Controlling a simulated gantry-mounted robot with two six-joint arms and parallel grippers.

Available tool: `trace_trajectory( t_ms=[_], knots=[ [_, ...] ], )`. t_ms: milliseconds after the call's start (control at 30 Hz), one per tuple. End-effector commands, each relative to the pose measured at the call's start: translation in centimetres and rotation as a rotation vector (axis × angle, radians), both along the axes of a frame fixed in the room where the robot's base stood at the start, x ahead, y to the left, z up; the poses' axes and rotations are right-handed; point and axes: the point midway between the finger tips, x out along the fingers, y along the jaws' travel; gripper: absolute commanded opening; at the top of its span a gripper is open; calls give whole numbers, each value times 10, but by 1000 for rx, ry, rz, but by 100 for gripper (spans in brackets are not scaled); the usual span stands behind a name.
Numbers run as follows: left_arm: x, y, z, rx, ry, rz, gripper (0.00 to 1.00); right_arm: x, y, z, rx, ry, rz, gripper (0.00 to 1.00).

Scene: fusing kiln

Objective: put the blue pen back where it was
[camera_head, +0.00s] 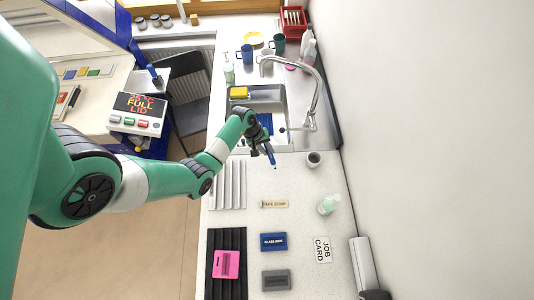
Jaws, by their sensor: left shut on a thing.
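The blue pen (271,158) is in my left gripper (265,147), which is shut on it. The pen hangs tip down, slightly tilted, above the pale counter near the front edge of the sink. My left arm reaches in from the left. A small grey cup (314,159) with a dark inside stands on the counter to the right of the pen, apart from it. My right gripper is not in view.
The sink (282,97) with its tall tap (318,85) lies behind the gripper.

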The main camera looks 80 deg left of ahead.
Motion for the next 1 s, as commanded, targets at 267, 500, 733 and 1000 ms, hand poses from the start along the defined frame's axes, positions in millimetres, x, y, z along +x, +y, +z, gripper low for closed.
trace_trajectory(
  t_ms=[267, 500, 733, 1000],
  knots=[
    [0, 0, -31, 0, 1, 0, 0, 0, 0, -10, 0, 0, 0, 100],
    [-1, 0, -33, 0, 1, 1, 0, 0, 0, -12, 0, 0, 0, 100],
    [-1, -1, -33, 0, 1, 1, 54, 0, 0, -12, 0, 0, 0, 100],
    [-1, -1, -31, 0, 1, 1, 54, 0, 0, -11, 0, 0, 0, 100]
  ],
)
